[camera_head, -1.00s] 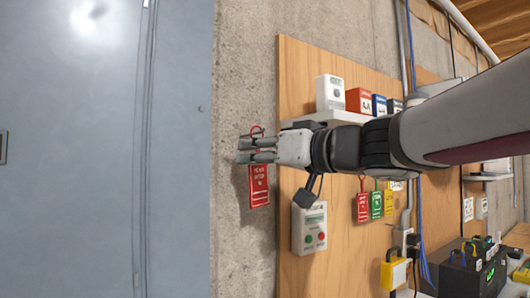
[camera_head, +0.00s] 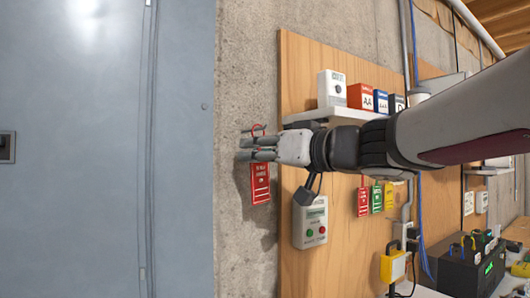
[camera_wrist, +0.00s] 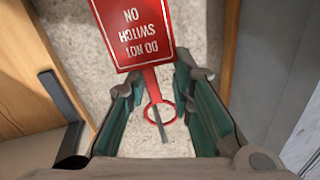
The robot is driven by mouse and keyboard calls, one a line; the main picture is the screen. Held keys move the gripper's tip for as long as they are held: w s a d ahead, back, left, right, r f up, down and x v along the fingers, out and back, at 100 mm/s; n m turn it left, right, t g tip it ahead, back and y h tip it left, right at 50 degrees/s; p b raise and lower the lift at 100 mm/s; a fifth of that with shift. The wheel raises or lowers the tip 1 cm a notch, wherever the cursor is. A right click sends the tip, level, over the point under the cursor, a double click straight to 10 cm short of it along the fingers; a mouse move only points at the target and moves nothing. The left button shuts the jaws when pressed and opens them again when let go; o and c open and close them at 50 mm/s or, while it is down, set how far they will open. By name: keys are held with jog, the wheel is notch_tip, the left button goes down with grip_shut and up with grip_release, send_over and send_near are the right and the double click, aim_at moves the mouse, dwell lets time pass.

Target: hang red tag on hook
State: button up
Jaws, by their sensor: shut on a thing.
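The red tag (camera_head: 260,184) hangs by the grey concrete wall, left of the wooden board. Its white-lettered plate and red ring also show in the wrist view (camera_wrist: 134,30). My gripper (camera_head: 258,149) is shut on the red tag near its narrow neck, with the plate below the fingers in the head view. A thin grey hook (camera_wrist: 160,125) lies across the ring's opening in the wrist view. I cannot tell for certain whether it passes through the ring. In the head view the hook is small and close to the ring, above the fingers.
A grey metal door (camera_head: 75,150) fills the left. The wall between door and board is mostly bare.

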jog(key=o, duration=0.8)
jog(key=shift+o, duration=0.2)
jog(key=v, duration=1.2)
jog(key=d+f+m+t+h, duration=0.2)
jog(key=d+f+m+h, duration=0.2)
jog(key=d+h, duration=0.35)
jog(key=d+f+m+t+h, duration=0.2)
jog(key=d+f+m+h, duration=0.1)
jog(key=d+m+h, duration=0.4)
jog(key=s+d+f+n+g, duration=0.25)
jog(key=s+f+g, duration=0.4)
jog(key=f, duration=0.75)
jog(key=s+a+f+g+y, duration=0.1)
jog(key=s+a+f+g, duration=0.3)
jog(key=s+f, duration=0.5)
jog(key=s+n, duration=0.1)
jog(key=s, duration=0.2)
jog(key=shift+a+f, duration=0.2)
jog(key=shift+f, duration=0.05)
